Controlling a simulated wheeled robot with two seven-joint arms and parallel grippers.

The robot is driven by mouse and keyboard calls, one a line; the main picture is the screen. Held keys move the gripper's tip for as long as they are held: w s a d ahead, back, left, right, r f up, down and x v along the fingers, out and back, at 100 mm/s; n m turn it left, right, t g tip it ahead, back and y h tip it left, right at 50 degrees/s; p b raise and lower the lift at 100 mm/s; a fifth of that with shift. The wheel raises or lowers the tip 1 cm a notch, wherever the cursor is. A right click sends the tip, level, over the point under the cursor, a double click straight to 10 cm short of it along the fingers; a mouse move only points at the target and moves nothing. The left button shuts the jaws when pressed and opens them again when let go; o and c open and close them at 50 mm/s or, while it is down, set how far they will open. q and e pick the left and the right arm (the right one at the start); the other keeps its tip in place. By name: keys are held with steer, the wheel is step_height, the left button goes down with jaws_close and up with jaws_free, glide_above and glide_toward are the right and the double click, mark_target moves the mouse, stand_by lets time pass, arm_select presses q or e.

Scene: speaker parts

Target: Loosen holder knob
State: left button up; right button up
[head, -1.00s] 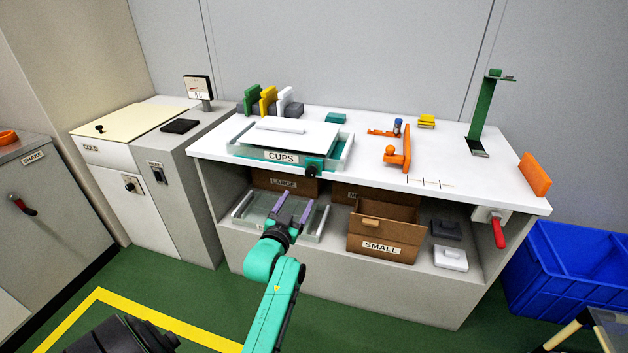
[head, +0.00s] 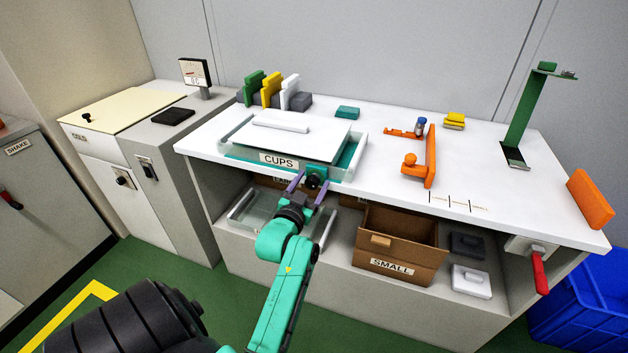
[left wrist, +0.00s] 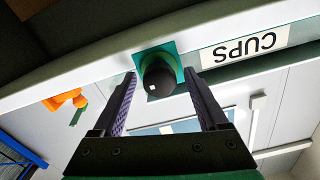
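The black holder knob (head: 313,181) sits on a teal block at the front right corner of the CUPS holder (head: 230,150). In the left wrist view the knob (left wrist: 159,80) is round and dark with a small white mark, on a teal square plate. My left gripper (head: 308,183) is open, with its purple fingers on either side of the knob. In the left wrist view the fingers (left wrist: 160,82) stand apart from the knob with a gap on both sides. My right gripper is not in view.
The white worktop (head: 380,178) overhangs a shelf with a brown SMALL box (head: 397,248) and a clear tray (head: 245,215). An orange fixture (head: 430,160) stands right of the holder. A red-handled switch (head: 540,272) is at the front right.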

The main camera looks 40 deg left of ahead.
arm_select(q)
steer(key=shift+s, duration=0.1)
steer(key=c, duration=0.4)
jaws_close()
steer(key=shift+r, duration=0.1)
steer(key=shift+r+n+p, duration=0.15)
steer(key=shift+n+p, duration=0.85)
steer(key=shift+p, duration=0.05)
steer(key=n+p, duration=0.2)
steer(key=shift+n, duration=0.3)
steer(key=n+p, duration=0.2)
steer(key=n, duration=0.1)
steer(key=shift+a+n, duration=0.1)
steer(key=shift+n, duration=0.2)
steer(key=n+p, duration=0.2)
steer(key=n, duration=0.3)
steer(key=shift+p, duration=0.35)
steer(key=shift+a+n+p, duration=0.1)
steer(key=shift+n+p, duration=0.45)
steer(key=shift+n, duration=2.15)
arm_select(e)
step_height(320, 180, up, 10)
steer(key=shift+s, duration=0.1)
